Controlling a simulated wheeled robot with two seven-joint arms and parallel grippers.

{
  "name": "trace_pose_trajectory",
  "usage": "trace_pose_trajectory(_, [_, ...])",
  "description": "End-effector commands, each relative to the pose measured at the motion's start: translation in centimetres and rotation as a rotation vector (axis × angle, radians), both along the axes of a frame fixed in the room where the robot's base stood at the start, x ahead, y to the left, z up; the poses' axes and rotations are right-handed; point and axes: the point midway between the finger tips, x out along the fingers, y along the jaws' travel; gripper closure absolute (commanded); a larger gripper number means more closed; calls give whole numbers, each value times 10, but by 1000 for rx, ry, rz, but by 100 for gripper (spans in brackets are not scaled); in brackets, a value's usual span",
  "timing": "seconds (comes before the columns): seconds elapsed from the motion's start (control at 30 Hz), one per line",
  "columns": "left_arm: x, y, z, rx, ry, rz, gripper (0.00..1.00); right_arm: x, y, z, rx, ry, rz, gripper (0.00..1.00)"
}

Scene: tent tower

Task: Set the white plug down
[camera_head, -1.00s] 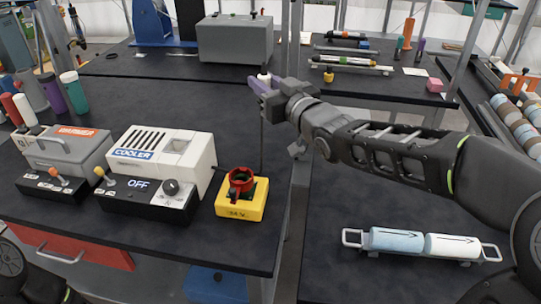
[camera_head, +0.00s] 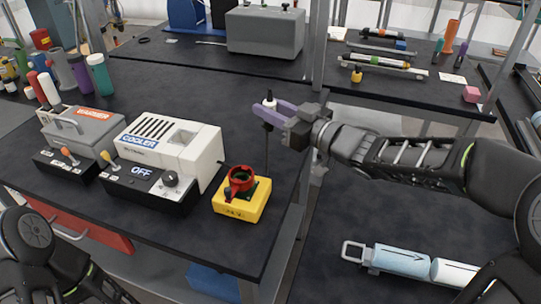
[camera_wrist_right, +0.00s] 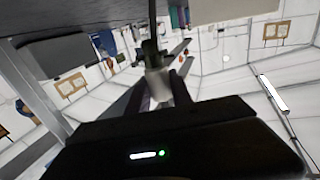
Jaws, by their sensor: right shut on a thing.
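My right gripper (camera_head: 272,108), with purple fingers, is shut on the white plug (camera_head: 268,102). It holds the plug in front of the far part of the left table, near its right edge. A dark cord hangs straight down from the plug. In the right wrist view the plug (camera_wrist_right: 158,84) shows blurred between the fingers, with the dark cord (camera_wrist_right: 152,22) leading away from it. My left arm shows at the lower left, but its gripper is out of view.
The white cooler (camera_head: 172,150), its display reading OFF, and the grey warmer (camera_head: 82,140) stand on the left table. A yellow box with a red ring (camera_head: 240,204) is near the front edge. Bare black tabletop (camera_head: 215,90) lies behind the cooler.

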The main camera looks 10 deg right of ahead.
Motion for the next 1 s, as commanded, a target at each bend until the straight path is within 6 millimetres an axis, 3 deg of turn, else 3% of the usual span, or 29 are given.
trace_pose_trajectory(0.3, [0, 0, -10, 0, 0, -1, 78, 0, 0, -54, 1, 3, -1, 100])
trace_pose_trajectory(0.67, [0, 0, -10, 0, 0, -1, 78, 0, 0, -58, 0, 1, -1, 100])
trace_pose_trajectory(1.0, [0, 0, -16, 0, 0, -1, 78, 0, -1, -95, 1, 3, -2, 100])
